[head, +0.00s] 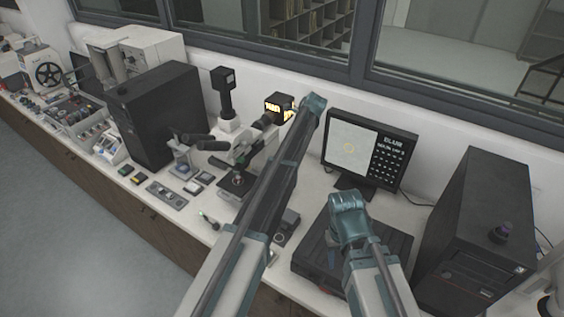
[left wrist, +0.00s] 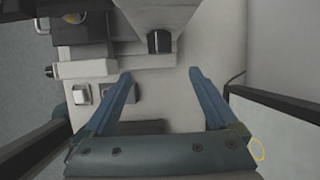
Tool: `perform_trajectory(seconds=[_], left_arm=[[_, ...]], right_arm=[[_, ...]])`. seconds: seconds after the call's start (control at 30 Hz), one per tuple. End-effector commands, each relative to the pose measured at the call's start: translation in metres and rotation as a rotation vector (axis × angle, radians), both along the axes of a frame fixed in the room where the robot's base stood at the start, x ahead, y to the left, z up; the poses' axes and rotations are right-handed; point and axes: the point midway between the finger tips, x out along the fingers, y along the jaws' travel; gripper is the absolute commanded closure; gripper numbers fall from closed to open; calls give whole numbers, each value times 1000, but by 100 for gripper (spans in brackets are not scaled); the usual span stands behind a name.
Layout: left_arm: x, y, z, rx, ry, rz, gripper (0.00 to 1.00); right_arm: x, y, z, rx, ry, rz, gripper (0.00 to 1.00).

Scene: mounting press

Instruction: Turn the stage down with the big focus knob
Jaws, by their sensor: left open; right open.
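The white and black microscope (head: 243,147) stands on the bench left of my left arm, with its dark stage (head: 236,183) low in front. In the left wrist view its pale body (left wrist: 150,12) carries a dark ribbed knob (left wrist: 160,41), which looks like the big focus knob. My left gripper (left wrist: 160,72) is open and empty; the knob lies beyond and between its fingertips, apart from them. In the head view my left arm hides the knob side of the microscope. My right gripper (head: 347,203) is open above a dark flat box, away from the microscope.
A monitor (head: 366,150) stands right of the microscope; its edge shows in the left wrist view (left wrist: 285,125). The flat dark box (head: 318,248) lies before it. Black cases (head: 158,115) and (head: 480,225) stand at either side. Small items (head: 167,195) lie on the bench.

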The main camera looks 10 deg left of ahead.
Motion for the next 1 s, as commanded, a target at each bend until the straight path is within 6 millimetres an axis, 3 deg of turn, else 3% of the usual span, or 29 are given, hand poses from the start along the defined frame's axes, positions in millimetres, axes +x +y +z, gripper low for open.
perform_trajectory(seconds=[0.8,1.0], left_arm=[[18,38,-109,-1,0,1,8],[21,45,-121,-1,0,1,8]], right_arm=[[1,0,-108,-1,-3,3,50],[1,0,-121,-2,-3,7,50]])
